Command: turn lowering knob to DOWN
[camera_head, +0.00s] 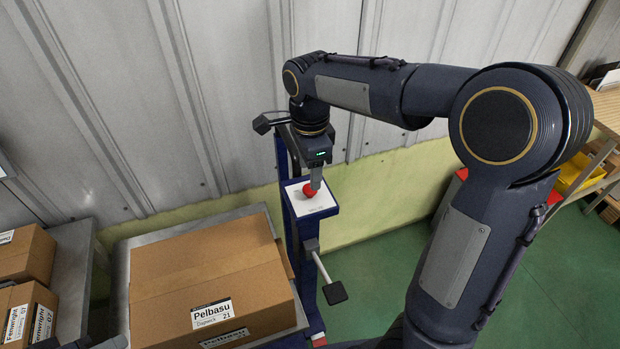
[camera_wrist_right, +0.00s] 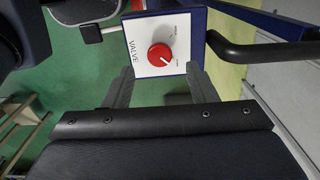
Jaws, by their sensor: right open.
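The red round knob (camera_head: 309,190) sits on a white panel (camera_head: 322,203) on top of a blue post in the head view. In the right wrist view the knob (camera_wrist_right: 160,54) shows a white pointer mark toward the lower right. The panel (camera_wrist_right: 140,35) there reads VALVE along its left edge; its smaller labels are too small to read. My right gripper (camera_head: 316,182) is above the panel, pointing down at the knob. In the wrist view its two fingers (camera_wrist_right: 159,72) are spread apart, with the knob just beyond the gap between the tips. My left gripper does not show clearly.
A large cardboard box (camera_head: 205,275) marked Pelbasu stands on a metal surface left of the post. A black pad on a lever (camera_head: 335,292) sticks out below the panel. A corrugated wall (camera_head: 130,110) is close behind. Green floor (camera_head: 385,265) is clear to the right.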

